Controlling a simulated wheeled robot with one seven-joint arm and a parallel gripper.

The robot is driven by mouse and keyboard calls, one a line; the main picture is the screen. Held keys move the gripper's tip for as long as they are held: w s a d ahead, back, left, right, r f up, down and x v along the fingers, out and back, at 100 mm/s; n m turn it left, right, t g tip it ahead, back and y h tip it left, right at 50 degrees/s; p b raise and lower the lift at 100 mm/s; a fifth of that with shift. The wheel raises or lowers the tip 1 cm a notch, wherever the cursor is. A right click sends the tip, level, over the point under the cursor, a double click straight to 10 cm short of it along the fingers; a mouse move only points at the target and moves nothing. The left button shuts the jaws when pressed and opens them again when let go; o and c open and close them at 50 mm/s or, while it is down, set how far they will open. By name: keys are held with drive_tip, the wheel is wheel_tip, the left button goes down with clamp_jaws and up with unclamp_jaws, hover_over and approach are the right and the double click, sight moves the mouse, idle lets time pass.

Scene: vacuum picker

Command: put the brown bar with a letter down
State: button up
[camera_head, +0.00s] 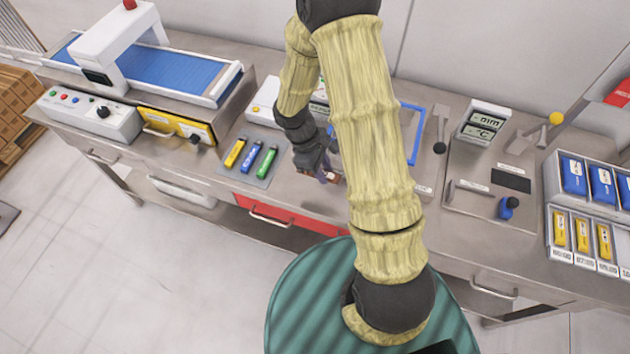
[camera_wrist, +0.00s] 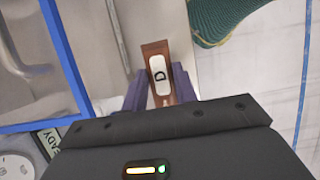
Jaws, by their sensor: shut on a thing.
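The brown bar (camera_wrist: 156,48) has a white label with a black letter that looks like D, seen in the wrist view. My gripper (camera_wrist: 160,88) has its purple fingers shut on the sides of this bar. In the head view my gripper (camera_head: 328,172) is low over the bench, near its front edge above the red drawer. Only a small brown part of the bar (camera_head: 334,179) shows there, partly hidden by the gripper and arm. I cannot tell whether the bar touches the bench top.
A grey mat with yellow, blue and green bars (camera_head: 250,157) lies left of my gripper. A blue frame (camera_head: 414,135) stands behind and right of it. A digital display (camera_head: 483,122) and a rack of blue and yellow packs (camera_head: 590,200) are farther right. A red drawer (camera_head: 285,216) is below.

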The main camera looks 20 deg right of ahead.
drive_tip(key=shift+s+r, duration=0.1)
drive_tip(key=shift+s, duration=0.05)
drive_tip(key=p, duration=0.1)
hover_over(327, 196)
drive_tip(key=a, duration=0.2)
drive_tip(key=f, duration=0.5)
drive_tip(key=shift+w+d+f, duration=0.2)
drive_tip(key=shift+w+d, duration=0.05)
drive_tip(key=shift+w, duration=0.1)
drive_tip(key=shift+d+f, duration=0.25)
drive_tip(key=shift+s, duration=0.1)
drive_tip(key=shift+a+f, duration=0.1)
drive_tip(key=shift+f, duration=0.3)
drive_tip(key=shift+f+p, duration=0.6)
drive_tip(key=shift+f, duration=1.1)
